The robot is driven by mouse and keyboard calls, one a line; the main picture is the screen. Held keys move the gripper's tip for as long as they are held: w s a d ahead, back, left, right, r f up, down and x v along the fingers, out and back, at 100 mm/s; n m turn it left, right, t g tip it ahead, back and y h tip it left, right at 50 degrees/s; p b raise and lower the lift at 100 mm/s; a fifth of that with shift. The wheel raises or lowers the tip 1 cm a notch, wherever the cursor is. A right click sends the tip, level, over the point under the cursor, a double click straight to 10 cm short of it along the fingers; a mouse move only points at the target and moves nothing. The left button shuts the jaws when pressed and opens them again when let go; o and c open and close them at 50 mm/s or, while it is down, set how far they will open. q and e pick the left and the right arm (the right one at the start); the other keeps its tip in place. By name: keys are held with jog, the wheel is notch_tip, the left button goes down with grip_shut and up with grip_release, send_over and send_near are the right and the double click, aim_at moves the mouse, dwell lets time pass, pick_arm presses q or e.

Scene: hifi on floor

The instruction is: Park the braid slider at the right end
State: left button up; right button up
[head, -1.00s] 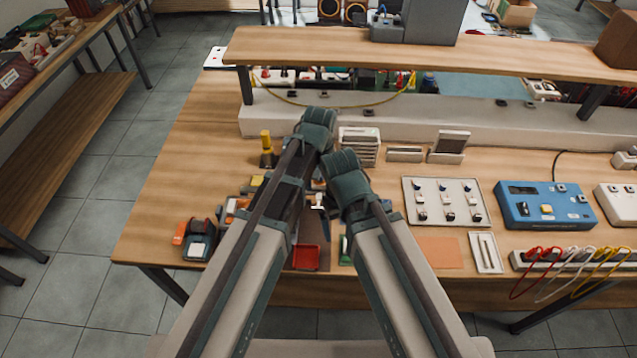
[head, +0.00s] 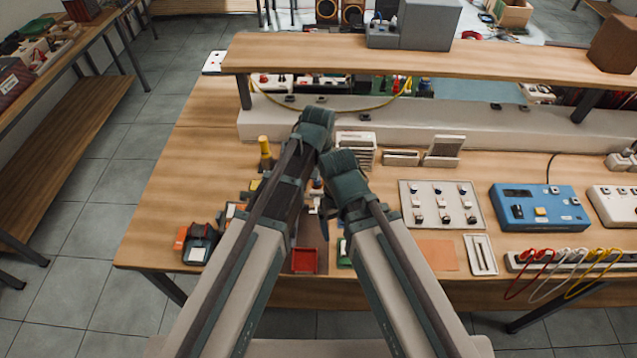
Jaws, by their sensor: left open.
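I cannot make out the braid slider for certain. The clutter of small parts between and behind my two arms is largely hidden by them. My left gripper (head: 323,207) shows only as a small dark part in the gap between the arms, low over the bench; it is open, and I cannot tell whether it touches anything. My right gripper is hidden behind my right arm. A small white plate with a narrow slot (head: 481,254) lies near the front edge, right of my right arm; I cannot tell whether it belongs to the slider.
A red tray (head: 304,261) sits at the front edge between my arms. A grey switch panel (head: 441,204), a blue instrument box (head: 540,208) and looped leads (head: 580,260) stand to the right. A raised shelf (head: 430,55) spans the back.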

aim_at(319, 191)
pick_arm(q)
notch_tip(319, 191, up, 12)
jog(key=p, duration=1)
jog(key=shift+f, duration=0.2)
jog(key=shift+f, duration=0.15)
notch_tip(319, 191, down, 13)
jog(key=b, duration=1.3)
jog(key=shift+s, duration=0.1)
